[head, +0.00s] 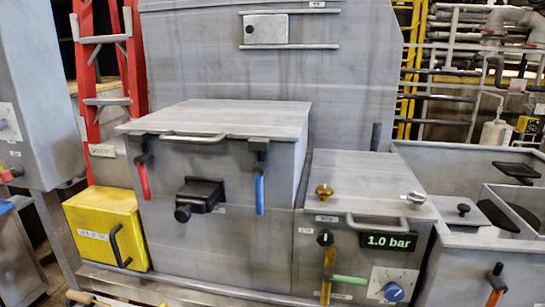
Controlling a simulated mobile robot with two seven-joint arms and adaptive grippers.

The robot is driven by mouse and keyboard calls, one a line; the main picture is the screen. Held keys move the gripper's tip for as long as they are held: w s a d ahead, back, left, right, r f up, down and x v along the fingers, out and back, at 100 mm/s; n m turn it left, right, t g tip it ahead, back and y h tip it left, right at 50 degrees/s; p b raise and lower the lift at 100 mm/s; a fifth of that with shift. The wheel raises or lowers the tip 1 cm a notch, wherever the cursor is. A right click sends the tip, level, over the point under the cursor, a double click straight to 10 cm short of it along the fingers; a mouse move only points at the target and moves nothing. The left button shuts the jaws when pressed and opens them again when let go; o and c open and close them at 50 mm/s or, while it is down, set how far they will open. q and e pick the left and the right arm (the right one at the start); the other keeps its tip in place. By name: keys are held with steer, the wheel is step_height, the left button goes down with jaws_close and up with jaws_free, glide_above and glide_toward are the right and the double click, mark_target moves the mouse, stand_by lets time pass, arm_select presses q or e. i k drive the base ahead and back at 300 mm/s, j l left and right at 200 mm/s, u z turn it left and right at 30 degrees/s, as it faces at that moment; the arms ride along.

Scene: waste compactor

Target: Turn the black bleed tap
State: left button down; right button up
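No part labelled readably as the bleed tap shows, so I cannot tell for sure which one it is. A black round knob (325,238) sits on the front of the low grey cabinet (364,180) at the right, above a yellow-orange lever (328,266). A black block (205,192) with a round black knob (183,214) sticks out of the front of the larger grey box in the middle. A pressure display (389,241) reads 1.0 bar. Neither of my grippers is in view.
The larger grey box (222,118) has a red handle (143,178) and a blue handle (260,193). The low cabinet carries a brass knob (324,191), a green lever (350,280) and a blue dial (393,292). A yellow box (84,214) stands left, an open grey bin (470,170) right.

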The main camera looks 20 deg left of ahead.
mark_target(325, 237)
steer(key=k+j+u, duration=0.15)
steer(key=k+j, duration=0.65)
steer(key=j, duration=0.1)
